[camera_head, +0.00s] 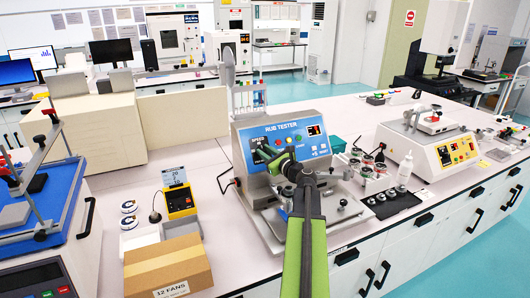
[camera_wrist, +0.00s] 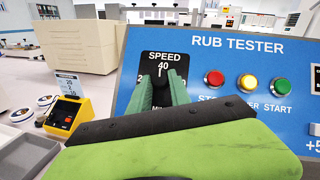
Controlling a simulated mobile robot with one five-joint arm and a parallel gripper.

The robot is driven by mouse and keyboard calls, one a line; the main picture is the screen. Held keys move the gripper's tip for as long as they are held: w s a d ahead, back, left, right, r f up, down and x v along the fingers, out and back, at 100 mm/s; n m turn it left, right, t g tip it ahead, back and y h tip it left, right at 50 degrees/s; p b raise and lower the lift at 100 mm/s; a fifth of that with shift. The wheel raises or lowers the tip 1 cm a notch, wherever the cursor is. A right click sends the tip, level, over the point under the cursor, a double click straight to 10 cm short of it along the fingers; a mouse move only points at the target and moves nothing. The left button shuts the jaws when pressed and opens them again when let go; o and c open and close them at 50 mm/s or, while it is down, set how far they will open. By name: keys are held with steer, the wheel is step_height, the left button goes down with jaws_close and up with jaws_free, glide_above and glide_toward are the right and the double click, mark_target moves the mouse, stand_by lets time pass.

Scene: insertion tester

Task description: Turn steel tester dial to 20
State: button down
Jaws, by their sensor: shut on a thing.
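The rub tester (camera_head: 240,133) is a grey steel machine with a blue front panel, in the middle of the head view. Its panel (camera_wrist: 215,75) fills much of the wrist view. The black speed dial (camera_wrist: 161,96) sits on a dark scale plate (camera_wrist: 160,60) marked SPEED, with 40 at the top; a 2 shows at the left, and other marks are covered. My gripper (camera_head: 270,156) is at the panel's left side. In the wrist view its green fingers (camera_wrist: 162,84) are shut on the dial, one on each side. The dial's pointer is not clear.
A yellow meter (camera_head: 180,201) and a cardboard box (camera_head: 165,268) stand left of the tester. A white bottle (camera_head: 405,170) and a second machine (camera_head: 440,152) stand to the right.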

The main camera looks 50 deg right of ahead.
steer(key=n+y+p, duration=0.1)
steer(key=n, duration=0.1)
steer(key=n+y+p, duration=0.1)
steer(key=n, duration=0.1)
steer(key=d+n+y+p, duration=0.1)
steer(key=n, duration=0.1)
steer(key=shift+r+g+y, duration=0.3)
steer(key=shift+r+g, duration=0.1)
steer(key=n+y+p, duration=0.1)
steer(key=n, duration=0.1)
steer(key=n+g+p, duration=0.1)
steer(key=n+y+p, duration=0.1)
steer(key=n+p, duration=0.1)
steer(key=shift+w+d+r+n+g+y, duration=0.1)
steer(key=shift+r+n+g+y, duration=0.2)
steer(key=shift+g, duration=0.1)
steer(key=n+g+p, duration=0.1)
steer(key=n+p, duration=0.1)
steer(key=n+g+y+p, duration=0.1)
steer(key=n+p, duration=0.1)
steer(key=shift+w+r+n+g+p, duration=0.1)
steer(key=shift+r+n+g+p, duration=0.1)
steer(key=shift+n+g+p, duration=0.15)
steer(key=shift+f+n+g+p, duration=0.1)
steer(key=shift+n+g+p, duration=0.95)
steer(key=shift+n+p, duration=0.5)
steer(key=c, duration=1.2)
jaws_free()
steer(key=shift+w, duration=0.1)
